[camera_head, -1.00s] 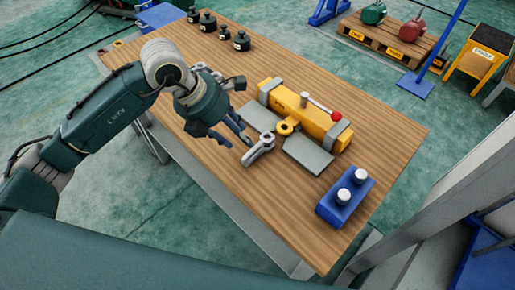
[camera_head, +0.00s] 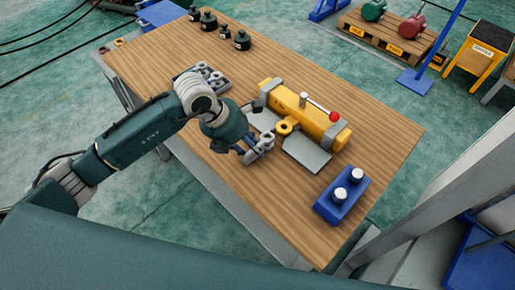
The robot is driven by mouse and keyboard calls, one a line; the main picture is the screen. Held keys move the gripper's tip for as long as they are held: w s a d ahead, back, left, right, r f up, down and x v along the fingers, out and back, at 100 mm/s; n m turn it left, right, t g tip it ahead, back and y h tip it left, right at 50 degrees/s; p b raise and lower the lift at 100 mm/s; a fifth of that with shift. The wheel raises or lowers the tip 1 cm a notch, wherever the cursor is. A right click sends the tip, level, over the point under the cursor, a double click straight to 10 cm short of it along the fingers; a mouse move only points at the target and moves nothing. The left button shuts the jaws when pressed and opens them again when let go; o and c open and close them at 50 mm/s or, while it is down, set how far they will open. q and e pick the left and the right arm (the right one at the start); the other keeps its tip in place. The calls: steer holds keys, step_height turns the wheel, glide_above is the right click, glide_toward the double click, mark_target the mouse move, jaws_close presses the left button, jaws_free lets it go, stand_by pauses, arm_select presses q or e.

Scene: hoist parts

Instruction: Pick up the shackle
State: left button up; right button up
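A grey shackle (camera_head: 265,144) lies on the wooden table (camera_head: 370,147), just left of the yellow hoist. My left gripper (camera_head: 251,153) reaches down to it from the upper left. Its dark fingers are at the shackle and partly cover it. I cannot tell whether they are closed on it or only beside it. The shackle appears to be at table level. My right gripper does not show.
The yellow hoist (camera_head: 294,108) with a red-knobbed lever rests in grey supports. A blue block with two silver pins (camera_head: 329,207) stands near the right corner. A grey tray of metal parts (camera_head: 204,80) and several black weights (camera_head: 242,41) are farther back.

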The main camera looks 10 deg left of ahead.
arm_select(q)
jaws_close()
steer(key=shift+r, duration=0.1)
steer(key=shift+w+r, duration=0.1)
